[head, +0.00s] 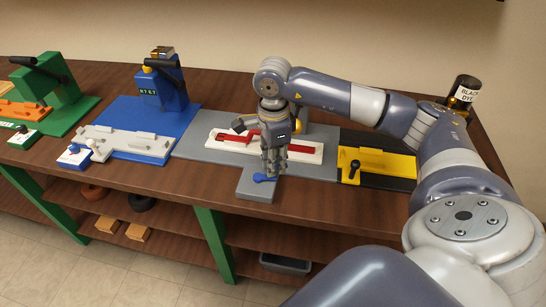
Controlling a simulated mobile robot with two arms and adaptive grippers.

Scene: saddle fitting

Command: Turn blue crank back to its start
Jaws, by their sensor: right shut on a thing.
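The blue crank (261,178) is on the narrow front part of the grey base plate (253,190). Only its rounded blue end shows clearly. My right gripper (273,170) points down at the crank from above, its fingers close together and shut on it. The fingers hide the crank's handle. Behind the gripper, a white fixture (222,146) with red strips (235,136) lies on the grey base. My left gripper is not in view.
To the left stand a blue press (165,88) with a pale fixture (125,142) and a green press (62,90). To the right is a yellow fixture (372,160) with a black lever. A black dye bottle (464,92) stands at the back right. The table's front edge is close.

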